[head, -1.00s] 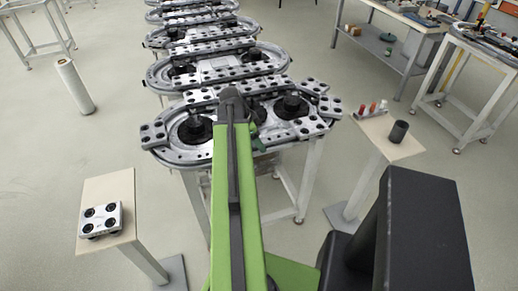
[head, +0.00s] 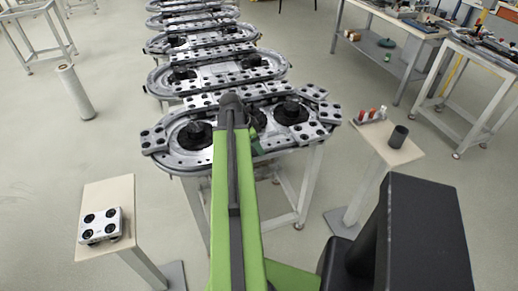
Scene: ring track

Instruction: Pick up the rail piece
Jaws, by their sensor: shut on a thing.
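My green arm (head: 228,200) reaches forward over the nearest ring track (head: 170,158). Its dark joint (head: 231,102) is above the middle of that track. My gripper's fingers are hidden behind the arm, and so is anything in them. Grey rail pieces with black holes lie on the near track: one at its left end (head: 153,138), one at its right end (head: 327,112), and a longer row along its back edge (head: 280,87). I cannot tell which one the task means. Two black round hubs (head: 197,133) (head: 290,112) sit inside the ring.
A stand at the left (head: 105,192) holds a light block with black round pads (head: 100,225). A stand at the right (head: 408,152) holds a dark cup (head: 398,136) and small red-topped items (head: 371,115). More ring tracks (head: 215,72) run behind. A white roll (head: 75,92) stands at the left.

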